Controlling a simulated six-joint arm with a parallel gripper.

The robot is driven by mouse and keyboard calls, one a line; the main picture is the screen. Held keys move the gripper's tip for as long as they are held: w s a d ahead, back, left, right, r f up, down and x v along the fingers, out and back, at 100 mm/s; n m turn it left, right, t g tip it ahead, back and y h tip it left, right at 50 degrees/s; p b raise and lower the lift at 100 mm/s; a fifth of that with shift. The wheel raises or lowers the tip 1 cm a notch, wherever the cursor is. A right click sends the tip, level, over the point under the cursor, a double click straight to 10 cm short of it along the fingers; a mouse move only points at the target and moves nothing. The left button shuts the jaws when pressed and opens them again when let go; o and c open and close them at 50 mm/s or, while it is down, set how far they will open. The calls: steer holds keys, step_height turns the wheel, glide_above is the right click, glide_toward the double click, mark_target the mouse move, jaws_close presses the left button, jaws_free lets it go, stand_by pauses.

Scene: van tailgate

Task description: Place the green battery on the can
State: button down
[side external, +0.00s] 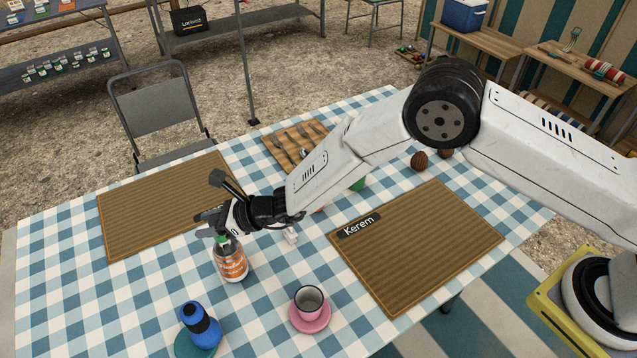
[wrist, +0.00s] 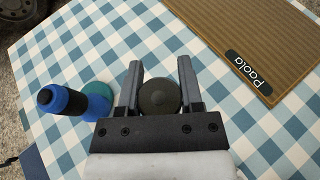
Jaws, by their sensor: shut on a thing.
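I cannot clearly identify the green battery or the can.
A blue bottle (side external: 203,328) stands on a teal saucer (side external: 182,346) near the front. A grey cup (side external: 309,299) sits on a pink saucer (side external: 311,321). The Kerem mat (side external: 425,250) and the left mat (side external: 150,215) are empty. A cutlery board (side external: 275,150) lies at the back.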

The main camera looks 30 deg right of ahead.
steer(key=shift+f, duration=1.45)
steer(key=shift+f, duration=0.15)
steer(key=shift+c, duration=1.2)
jaws_free()
steer(key=shift+s+d, duration=0.1)
steer(key=shift+s+d+r, duration=0.15)
steer(key=shift+d+r, duration=0.2)
steer(key=v, duration=1.1)
